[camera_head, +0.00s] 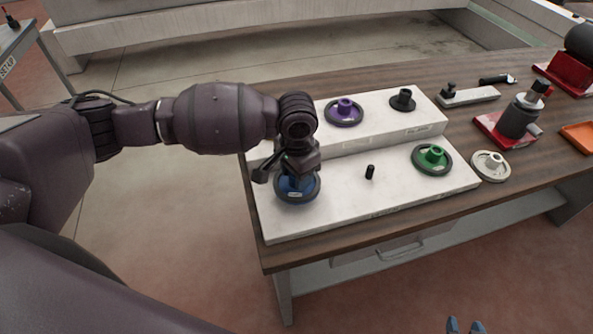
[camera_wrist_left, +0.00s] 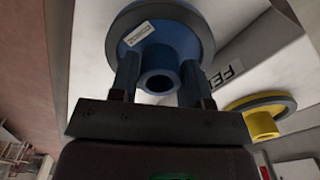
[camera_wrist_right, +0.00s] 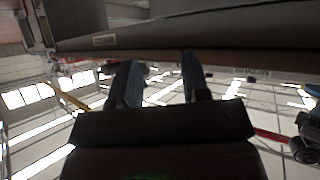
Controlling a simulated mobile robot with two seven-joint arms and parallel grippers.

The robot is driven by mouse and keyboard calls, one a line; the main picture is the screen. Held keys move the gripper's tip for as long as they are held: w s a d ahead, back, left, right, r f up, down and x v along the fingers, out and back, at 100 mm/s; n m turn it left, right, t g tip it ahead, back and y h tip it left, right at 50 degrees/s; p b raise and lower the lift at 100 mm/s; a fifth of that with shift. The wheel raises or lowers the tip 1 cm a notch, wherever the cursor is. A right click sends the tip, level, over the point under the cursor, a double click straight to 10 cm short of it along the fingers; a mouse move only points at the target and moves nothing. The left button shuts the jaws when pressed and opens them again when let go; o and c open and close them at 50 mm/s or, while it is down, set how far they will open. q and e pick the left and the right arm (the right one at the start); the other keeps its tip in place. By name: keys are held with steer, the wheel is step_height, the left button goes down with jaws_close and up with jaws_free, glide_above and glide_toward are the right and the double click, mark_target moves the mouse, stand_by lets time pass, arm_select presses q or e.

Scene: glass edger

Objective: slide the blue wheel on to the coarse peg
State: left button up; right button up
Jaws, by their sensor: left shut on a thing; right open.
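The blue wheel (camera_head: 296,196) is a flat dark-rimmed disc with a blue hub, over the left part of the lower white step. My left gripper (camera_head: 298,172) is above it. In the left wrist view the fingers (camera_wrist_left: 158,88) are shut on the hub of the blue wheel (camera_wrist_left: 197,30). I cannot tell whether the wheel touches the step or what is under it. A bare black peg (camera_head: 370,172) stands upright mid-step; its label is unreadable, so I cannot tell whether it is the coarse peg. My right gripper (camera_head: 465,326) is open and empty at the bottom edge, also in its wrist view (camera_wrist_right: 160,85).
The left wrist view shows a yellow wheel (camera_wrist_left: 262,115). A cream wheel (camera_head: 490,165) and a red-based tool (camera_head: 517,120) are to the right.

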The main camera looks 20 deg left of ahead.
arm_select(q)
steer(key=shift+f, duration=0.45)
arm_select(e)
steer(key=shift+w+a+r, duration=0.1)
steer(key=shift+w+r, duration=0.2)
steer(key=shift+w, duration=0.1)
arm_select(q)
steer(key=shift+f, duration=0.2)
arm_select(e)
steer(key=shift+s+f, duration=0.15)
arm_select(q)
steer(key=shift+f, duration=0.45)
arm_select(e)
steer(key=shift+s+f, duration=0.4)
arm_select(q)
steer(key=shift+f, duration=0.15)
arm_select(e)
steer(key=shift+w, duration=0.1)
arm_select(q)
steer(key=shift+f, duration=0.4)
arm_select(e)
steer(key=shift+w+r, duration=0.35)
steer(key=shift+w, duration=0.1)
